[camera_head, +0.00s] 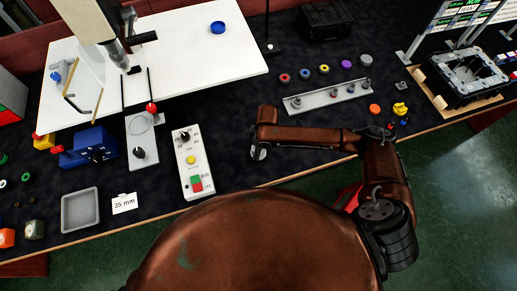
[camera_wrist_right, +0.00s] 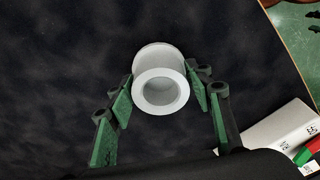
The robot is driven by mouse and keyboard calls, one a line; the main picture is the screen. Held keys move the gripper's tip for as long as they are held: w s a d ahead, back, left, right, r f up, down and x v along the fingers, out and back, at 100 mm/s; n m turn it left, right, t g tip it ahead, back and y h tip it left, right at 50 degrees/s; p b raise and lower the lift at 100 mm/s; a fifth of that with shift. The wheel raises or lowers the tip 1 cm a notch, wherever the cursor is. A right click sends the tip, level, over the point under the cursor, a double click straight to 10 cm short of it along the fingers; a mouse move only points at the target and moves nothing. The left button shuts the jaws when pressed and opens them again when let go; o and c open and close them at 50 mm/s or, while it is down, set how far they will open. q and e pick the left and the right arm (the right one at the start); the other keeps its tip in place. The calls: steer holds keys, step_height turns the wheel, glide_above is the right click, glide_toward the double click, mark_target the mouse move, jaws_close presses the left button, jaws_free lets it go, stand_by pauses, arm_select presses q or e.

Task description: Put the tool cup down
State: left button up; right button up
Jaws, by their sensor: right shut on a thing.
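The tool cup (camera_wrist_right: 160,61) is a pale grey, thick-walled round cup in the right wrist view, its ring-shaped end facing the camera. My right gripper (camera_wrist_right: 161,88) has its green-padded fingers on either side of the cup and is shut on it. Dark table cloth lies behind the cup; I cannot tell whether the cup touches it. In the head view my right arm reaches left over the cloth, and a small grey piece (camera_head: 258,153) shows at its end, too small to tell cup from gripper. My left gripper is not in view.
A control box (camera_head: 189,165) with red and green buttons stands left of my right arm's end; part of it shows in the wrist view (camera_wrist_right: 285,135). A grey rail (camera_head: 325,97) lies behind the arm, a grey tray (camera_head: 80,210) at left. Cloth between box and rail is clear.

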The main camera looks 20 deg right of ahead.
steer(key=shift+w+f, duration=0.1)
steer(key=shift+f, duration=0.15)
steer(key=o, duration=1.4)
steer(key=shift+c, duration=0.2)
step_height(320, 180, up, 12)
steer(key=d+p, duration=0.1)
steer(key=shift+s+p, duration=0.35)
steer(key=shift+s, duration=0.05)
steer(key=shift+d, duration=0.1)
